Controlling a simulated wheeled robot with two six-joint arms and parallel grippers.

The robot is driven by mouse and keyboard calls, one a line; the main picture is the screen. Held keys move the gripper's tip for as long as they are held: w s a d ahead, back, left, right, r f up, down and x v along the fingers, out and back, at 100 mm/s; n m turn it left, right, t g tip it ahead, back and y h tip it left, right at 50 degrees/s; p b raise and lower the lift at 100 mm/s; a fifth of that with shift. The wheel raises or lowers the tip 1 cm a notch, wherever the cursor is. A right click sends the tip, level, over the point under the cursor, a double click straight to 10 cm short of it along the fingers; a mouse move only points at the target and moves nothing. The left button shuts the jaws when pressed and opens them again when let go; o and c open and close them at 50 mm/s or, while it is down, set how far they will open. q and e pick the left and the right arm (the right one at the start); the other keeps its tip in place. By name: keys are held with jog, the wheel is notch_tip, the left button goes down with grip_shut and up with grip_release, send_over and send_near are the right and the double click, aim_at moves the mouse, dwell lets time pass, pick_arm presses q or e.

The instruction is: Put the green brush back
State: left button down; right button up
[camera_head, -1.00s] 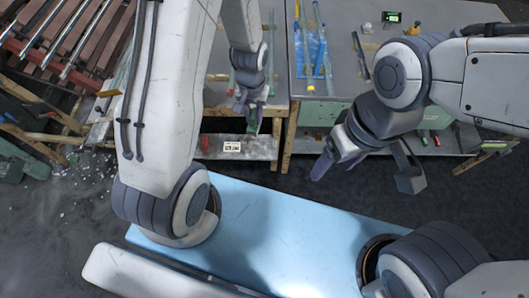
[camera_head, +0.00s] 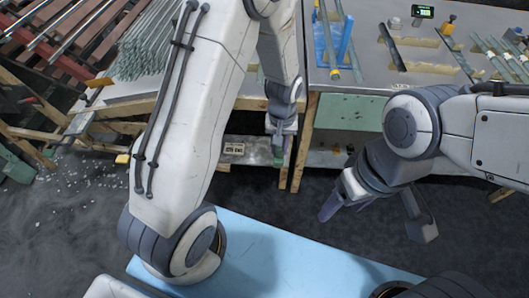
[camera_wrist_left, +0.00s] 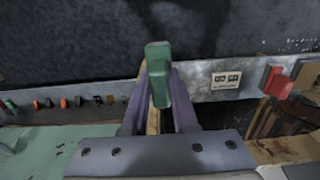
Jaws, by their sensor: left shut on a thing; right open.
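My left gripper (camera_head: 280,138) is shut on the green brush (camera_head: 278,152), in front of the bench's lower edge in the head view. In the left wrist view the brush (camera_wrist_left: 158,80) shows as a green block standing up between the two purple fingers (camera_wrist_left: 159,100). Its bristles cannot be made out. My right gripper (camera_head: 376,218) is open and empty, over the dark floor at the right.
A low ledge carries a white label plate (camera_head: 233,149), also in the wrist view (camera_wrist_left: 226,80), where a red block (camera_wrist_left: 274,80) and several small coloured pieces (camera_wrist_left: 50,103) line it. A wooden leg (camera_head: 305,140) stands beside my left gripper. A blue rack (camera_head: 335,45) stands above.

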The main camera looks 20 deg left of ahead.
pick_arm(q)
jog(key=shift+w+a+f+b, duration=0.1)
jog(key=shift+w+a+f, duration=1.2)
jog(key=shift+f, duration=0.45)
jog(key=shift+w+a+f+b, duration=0.1)
jog(key=shift+w+a+f, duration=1.15)
jog(key=shift+f, duration=0.5)
jog(key=shift+w+a+f+b, duration=0.1)
jog(key=shift+w+a+f, duration=1.2)
jog(key=shift+f, duration=0.45)
jog(key=shift+d, duration=0.2)
jog(key=shift+f, duration=0.2)
jog(key=c, duration=0.7)
grip_release()
jog(key=shift+r, duration=0.15)
